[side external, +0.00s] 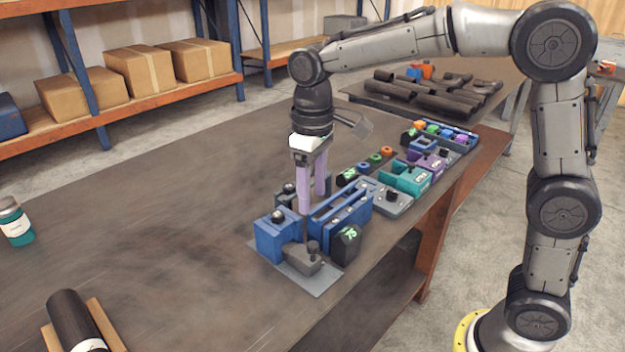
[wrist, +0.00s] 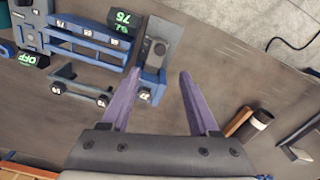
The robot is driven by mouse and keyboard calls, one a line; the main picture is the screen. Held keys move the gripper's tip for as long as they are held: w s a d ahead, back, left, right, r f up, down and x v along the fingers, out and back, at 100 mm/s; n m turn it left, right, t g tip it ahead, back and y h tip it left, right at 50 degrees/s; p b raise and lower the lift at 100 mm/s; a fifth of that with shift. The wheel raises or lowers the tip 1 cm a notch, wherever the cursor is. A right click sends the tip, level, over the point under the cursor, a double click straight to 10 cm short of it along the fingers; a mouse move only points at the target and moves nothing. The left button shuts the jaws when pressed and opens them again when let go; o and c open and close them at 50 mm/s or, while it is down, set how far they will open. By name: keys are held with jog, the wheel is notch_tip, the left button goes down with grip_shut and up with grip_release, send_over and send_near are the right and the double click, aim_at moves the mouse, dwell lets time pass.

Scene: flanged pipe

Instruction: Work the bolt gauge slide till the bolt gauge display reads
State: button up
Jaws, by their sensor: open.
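The bolt gauge appears to be the blue device on a grey plate (side external: 315,282) at the table's near edge, with blue blocks (side external: 268,240) and a dark grey slide piece with a knob (side external: 303,257). Its black display (side external: 346,243) shows green digits that look like 75. In the wrist view the display (wrist: 122,20) is upside down and hard to read; the grey piece with its knob (wrist: 155,50) lies ahead of the fingers. My gripper (side external: 312,203) has purple fingers, spread and empty, above the gauge. The fingers also show apart in the wrist view (wrist: 160,75). Contact cannot be told.
Blue rails (side external: 340,212) stand right beside the gauge. Several coloured devices, including a teal one (side external: 410,177) and a purple one (side external: 427,162), line the table's right edge. A dark cylinder (side external: 75,318) lies at the near left. The table's middle left is clear.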

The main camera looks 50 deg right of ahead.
jog(key=shift+r, duration=1.1)
jog(key=s+d+r+m+t, duration=0.1)
jog(key=s+d+r+t, duration=0.15)
jog(key=s, duration=0.35)
jog(key=s+d+r+m+t, duration=0.1)
jog(key=s+d+r, duration=0.2)
jog(key=s+r, duration=0.15)
jog(key=s+d+f+m+t, duration=0.1)
jog(key=s+d+f+t, duration=0.1)
jog(key=s+f, duration=0.6)
jog(key=s, duration=0.3)
jog(key=shift+s+d+f, duration=0.2)
jog(key=shift+s+d, duration=0.05)
